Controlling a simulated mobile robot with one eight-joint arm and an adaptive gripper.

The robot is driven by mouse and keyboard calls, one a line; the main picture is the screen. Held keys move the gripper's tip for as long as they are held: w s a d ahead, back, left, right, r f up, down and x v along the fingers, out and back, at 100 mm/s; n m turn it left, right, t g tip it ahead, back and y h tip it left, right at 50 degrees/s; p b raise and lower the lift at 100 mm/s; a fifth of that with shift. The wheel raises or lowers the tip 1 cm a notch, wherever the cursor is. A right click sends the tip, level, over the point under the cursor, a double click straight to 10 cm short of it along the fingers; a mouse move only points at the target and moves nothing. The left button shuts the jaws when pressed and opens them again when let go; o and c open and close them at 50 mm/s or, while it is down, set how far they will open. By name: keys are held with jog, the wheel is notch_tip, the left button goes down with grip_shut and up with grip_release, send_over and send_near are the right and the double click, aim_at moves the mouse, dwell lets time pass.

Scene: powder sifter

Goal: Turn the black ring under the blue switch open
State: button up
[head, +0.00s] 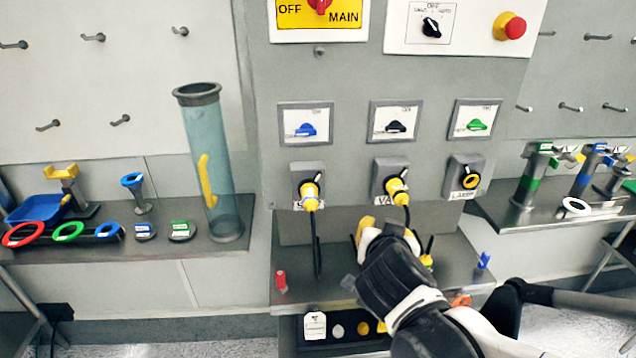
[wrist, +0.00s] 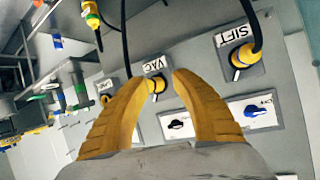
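The blue switch (head: 305,130) is on the left of three switch plates on the grey panel; it also shows in the wrist view (wrist: 254,111). Below it is the SIFT socket (head: 297,181) with a yellow plug (head: 311,198) in it. The black ring (head: 309,184) at that socket is small and partly hidden by the plug; its turn angle cannot be told. In the wrist view the SIFT socket (wrist: 258,68) is right of my gripper. My gripper (wrist: 163,75) is open and empty, its yellow fingers apart, facing the VAC plug. In the head view my gripper (head: 394,238) is below the VAC socket.
The VAC socket (head: 390,172) holds another yellow plug, with a black cable hanging down. The LAMP socket (head: 465,176) is at right. A shelf below holds a red piece (head: 281,281) and a blue piece (head: 483,262). A clear tube (head: 222,150) stands left of the panel.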

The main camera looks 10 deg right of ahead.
jog(key=w+a+r+m+t, duration=0.1)
jog(key=w+a+r+t, duration=0.1)
jog(key=w+a+t, duration=0.25)
jog(key=t+y+b, duration=0.1)
jog(key=t+y, duration=0.1)
jog(key=y, duration=0.1)
send_near(318, 177)
jog(key=w+b, duration=0.1)
jog(key=w, duration=0.5)
jog(key=w+b, duration=0.1)
jog(key=w, duration=0.2)
jog(key=shift+w+d+r+b, duration=0.15)
jog(key=shift+w+d+b, duration=0.15)
jog(key=shift+d, duration=0.1)
grip_shut()
